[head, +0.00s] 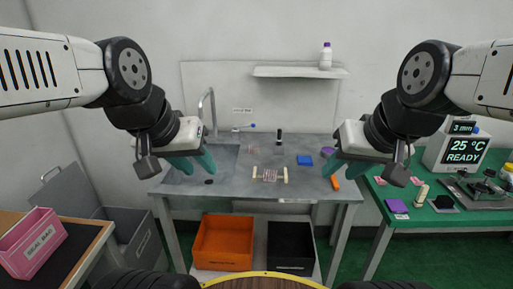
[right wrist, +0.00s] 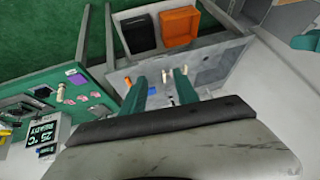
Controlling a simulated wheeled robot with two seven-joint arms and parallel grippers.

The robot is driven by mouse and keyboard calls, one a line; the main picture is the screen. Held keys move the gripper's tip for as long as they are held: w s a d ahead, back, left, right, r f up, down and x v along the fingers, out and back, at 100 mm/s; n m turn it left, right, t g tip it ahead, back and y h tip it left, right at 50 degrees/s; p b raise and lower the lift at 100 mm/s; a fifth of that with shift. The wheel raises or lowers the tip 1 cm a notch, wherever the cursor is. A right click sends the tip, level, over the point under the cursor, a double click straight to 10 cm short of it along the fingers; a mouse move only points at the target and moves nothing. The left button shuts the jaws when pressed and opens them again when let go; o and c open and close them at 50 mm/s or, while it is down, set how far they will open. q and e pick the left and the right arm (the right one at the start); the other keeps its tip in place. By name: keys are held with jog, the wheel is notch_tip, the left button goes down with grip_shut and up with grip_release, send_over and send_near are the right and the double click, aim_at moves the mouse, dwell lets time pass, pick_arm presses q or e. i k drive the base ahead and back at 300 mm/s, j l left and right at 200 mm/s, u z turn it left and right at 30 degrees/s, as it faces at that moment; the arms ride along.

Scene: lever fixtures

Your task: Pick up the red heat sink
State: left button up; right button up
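A small reddish finned piece (head: 269,175), which looks like the red heat sink, sits between two beige posts (head: 254,173) on the grey metal table (head: 225,185), near its middle. It is too small to make out clearly. My left gripper (head: 200,172) is open and empty above the table's left part, left of the piece. My right gripper (head: 337,173) is open and empty above the table's right part, right of the piece. In the right wrist view its two teal fingers (right wrist: 160,90) stand apart with nothing between them.
A blue block (head: 305,160), an orange block (head: 335,183) and a dark upright cylinder (head: 279,137) stand on the table. A tap (head: 211,105) rises at the back left. Orange (head: 223,240) and black (head: 291,245) bins sit below. A green table (head: 425,215) with a display stands right.

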aim_at(252, 151)
jog(key=i+j+u, duration=0.1)
jog(key=i+u, duration=0.3)
jog(key=i, duration=0.6)
